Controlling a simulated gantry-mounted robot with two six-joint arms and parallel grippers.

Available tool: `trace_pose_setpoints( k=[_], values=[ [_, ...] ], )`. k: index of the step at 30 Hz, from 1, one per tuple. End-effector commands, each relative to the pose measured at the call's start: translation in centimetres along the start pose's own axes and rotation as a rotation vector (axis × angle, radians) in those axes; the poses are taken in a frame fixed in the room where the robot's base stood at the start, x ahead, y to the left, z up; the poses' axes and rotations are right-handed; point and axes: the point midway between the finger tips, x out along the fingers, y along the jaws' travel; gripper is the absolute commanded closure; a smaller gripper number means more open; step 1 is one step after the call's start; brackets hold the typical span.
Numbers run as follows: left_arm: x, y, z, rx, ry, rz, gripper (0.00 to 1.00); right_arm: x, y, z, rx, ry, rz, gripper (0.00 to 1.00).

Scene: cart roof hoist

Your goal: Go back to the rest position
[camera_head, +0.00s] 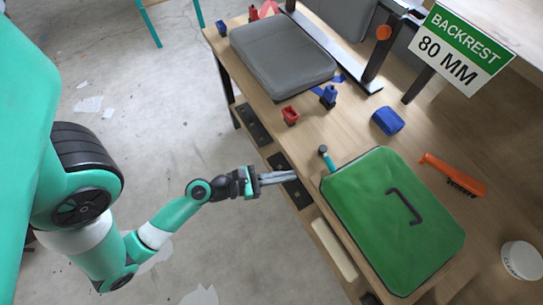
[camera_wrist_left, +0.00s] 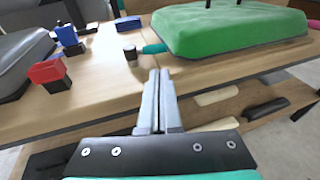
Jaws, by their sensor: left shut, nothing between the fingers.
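My left gripper (camera_head: 278,177) is shut and empty in the head view, off the near edge of the wooden table (camera_head: 345,115). Its fingers lie together, pointing right toward the table edge and apart from the green pad. In the left wrist view the closed fingers (camera_wrist_left: 158,100) point at the table's front edge. The right gripper is not in view.
A green pad (camera_head: 365,215) with a dark handle lies on the table. A grey cushion (camera_head: 282,55), red block (camera_head: 290,115), blue roll (camera_head: 388,121) and orange brush (camera_head: 455,176) lie around it. A shelf (camera_head: 332,248) runs below the edge.

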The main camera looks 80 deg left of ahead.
Motion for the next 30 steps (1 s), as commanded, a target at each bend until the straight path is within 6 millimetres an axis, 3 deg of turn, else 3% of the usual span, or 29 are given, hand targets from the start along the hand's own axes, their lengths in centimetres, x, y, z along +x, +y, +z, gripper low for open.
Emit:
trace_pose_setpoints(
  k=[2,9,25,28,30],
  values=[
    [-1.8,0.0,0.0,-0.006,-0.002,0.01,1.0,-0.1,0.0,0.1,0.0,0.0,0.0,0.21],
    [-3.6,-0.3,0.1,-0.002,-0.003,0.005,1.0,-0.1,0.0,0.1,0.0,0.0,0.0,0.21],
    [-3.7,-0.9,0.4,0.007,-0.006,-0.018,1.0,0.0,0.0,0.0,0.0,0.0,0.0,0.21],
    [-2.1,-1.3,3.2,0.078,-0.068,-0.082,1.0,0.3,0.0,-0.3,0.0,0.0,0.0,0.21],
    [-0.1,-1.6,6.9,0.161,-0.153,-0.141,1.0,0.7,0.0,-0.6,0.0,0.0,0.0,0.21]
  ],
)
